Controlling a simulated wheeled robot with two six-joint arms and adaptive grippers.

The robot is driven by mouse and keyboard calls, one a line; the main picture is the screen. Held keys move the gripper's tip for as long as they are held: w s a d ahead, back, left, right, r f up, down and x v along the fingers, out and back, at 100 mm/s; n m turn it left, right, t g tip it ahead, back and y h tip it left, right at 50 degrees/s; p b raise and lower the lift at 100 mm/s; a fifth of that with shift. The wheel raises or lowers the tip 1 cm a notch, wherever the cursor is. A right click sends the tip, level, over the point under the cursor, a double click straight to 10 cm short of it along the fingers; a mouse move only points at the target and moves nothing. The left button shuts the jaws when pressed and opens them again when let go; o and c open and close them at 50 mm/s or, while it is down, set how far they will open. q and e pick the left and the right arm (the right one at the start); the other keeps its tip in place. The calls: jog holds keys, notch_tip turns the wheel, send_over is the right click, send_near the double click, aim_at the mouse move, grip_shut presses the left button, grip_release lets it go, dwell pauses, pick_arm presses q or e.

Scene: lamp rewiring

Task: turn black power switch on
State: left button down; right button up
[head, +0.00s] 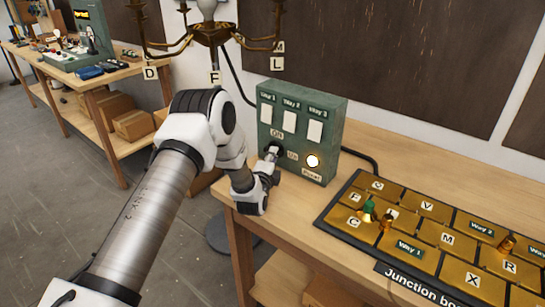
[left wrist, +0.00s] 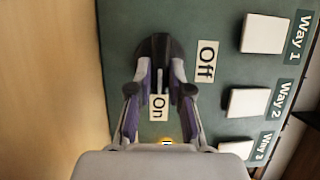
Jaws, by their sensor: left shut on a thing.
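The black power switch (head: 277,147) is a round knob low on the green control box (head: 333,120). It also shows in the left wrist view (left wrist: 156,48), with the "Off" label to its right and the "On" label (left wrist: 158,107) below it. My left gripper (head: 271,156) is shut on the switch, one finger on each side of its grip in the left wrist view (left wrist: 158,82). The grip appears to lie in line with the "On" label; its far end is partly hidden. The round power lamp (head: 312,161) glows. My right gripper is out of view.
The junction board (head: 325,220) with brass tiles lies on the workbench, right of the box. A brass chandelier (head: 210,34) hangs above my left arm. A black cable (head: 362,155) runs behind the box. Another bench stands at the back left.

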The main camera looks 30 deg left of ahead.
pick_arm(q)
jog(key=c, duration=1.1)
grip_release()
jog(key=v, duration=1.2)
jog(key=shift+f, duration=0.1)
